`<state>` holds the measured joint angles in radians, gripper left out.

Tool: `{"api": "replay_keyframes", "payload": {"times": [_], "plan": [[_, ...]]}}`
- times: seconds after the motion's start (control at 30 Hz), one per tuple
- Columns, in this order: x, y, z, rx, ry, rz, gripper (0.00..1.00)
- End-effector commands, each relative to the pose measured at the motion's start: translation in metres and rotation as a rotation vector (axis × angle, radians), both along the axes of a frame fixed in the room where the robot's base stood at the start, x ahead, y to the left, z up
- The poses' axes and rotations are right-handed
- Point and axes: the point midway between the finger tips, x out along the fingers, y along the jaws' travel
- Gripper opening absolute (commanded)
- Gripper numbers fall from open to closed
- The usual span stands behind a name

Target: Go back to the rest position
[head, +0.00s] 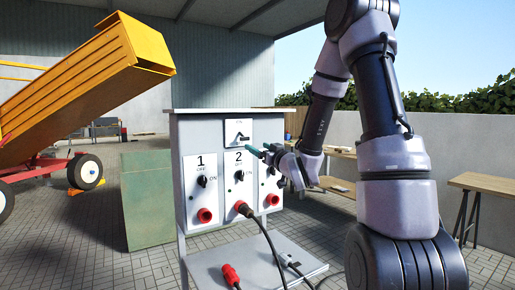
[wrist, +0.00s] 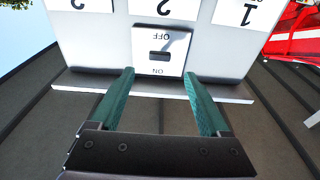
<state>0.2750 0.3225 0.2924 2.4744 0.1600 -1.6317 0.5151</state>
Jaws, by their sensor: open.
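A grey control box (head: 177,135) stands on posts in the middle of the head view. Its top white plate (head: 238,132) carries a dark switch (head: 239,138). In the wrist view the box appears upside down, and the switch (wrist: 160,56) sits between OFF and ON lettering. My gripper (head: 262,149) is in front of the box's upper right part, partly covering panel 3. Its teal fingers (wrist: 160,73) are apart in the wrist view, with nothing between them. They lie on either side of the switch plate in the picture; I cannot tell the distance to it.
Panels 1 (head: 201,190) and 2 (head: 239,180) have knobs and red sockets. A black cable (head: 262,232) hangs from panel 2's socket. A shelf (head: 212,265) below holds a loose red plug (head: 231,275). A yellow trailer (head: 85,85) is left; wooden benches (head: 480,182) are right.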

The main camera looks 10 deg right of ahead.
Motion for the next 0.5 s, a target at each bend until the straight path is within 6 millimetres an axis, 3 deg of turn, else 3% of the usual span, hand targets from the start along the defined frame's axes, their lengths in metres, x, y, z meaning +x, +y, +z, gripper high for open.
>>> {"api": "replay_keyframes", "payload": {"times": [0.27, 0.5], "plan": [[0.0, -0.005, 0.007, -0.007, 0.038, -0.03, 0.8], [-0.017, -0.033, 0.03, -0.015, 0.26, -0.183, 0.8]]}}
